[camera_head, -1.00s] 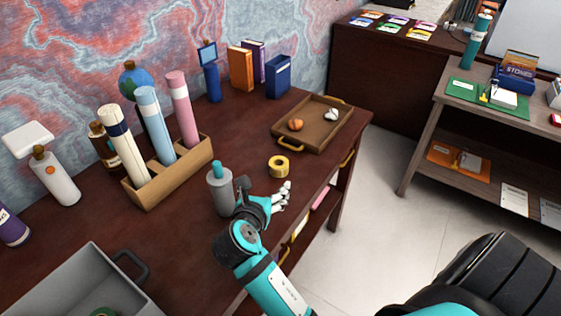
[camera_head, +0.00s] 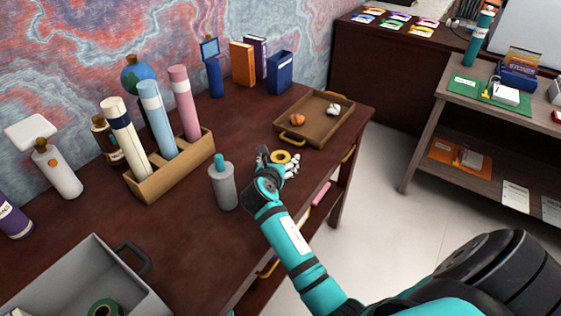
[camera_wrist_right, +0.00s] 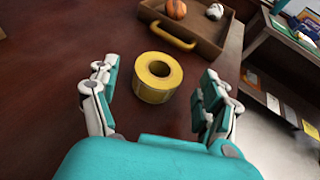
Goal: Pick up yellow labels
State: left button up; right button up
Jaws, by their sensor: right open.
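The yellow labels (camera_head: 281,157) are a yellow roll with a hole in the middle, lying flat on the desk in front of the wooden tray. In the right wrist view the roll (camera_wrist_right: 154,92) lies ahead, between and slightly beyond my open fingers. My right gripper (camera_head: 279,164) is open and low over the desk at the roll. In the right wrist view its white and teal fingers (camera_wrist_right: 160,95) stand apart on both sides, and no contact with the roll shows. My left gripper is not in view.
A grey bottle (camera_head: 225,187) stands left of my right forearm. A wooden holder (camera_head: 195,162) has rolled tubes. The desk's right edge is close.

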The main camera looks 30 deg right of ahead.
jog(key=x, duration=0.2)
jog(key=shift+w+d+f, duration=0.15)
jog(key=shift+w+d, duration=0.05)
jog(key=shift+w, duration=0.05)
jog(key=c, duration=1.2)
jog(key=shift+c, duration=0.2)
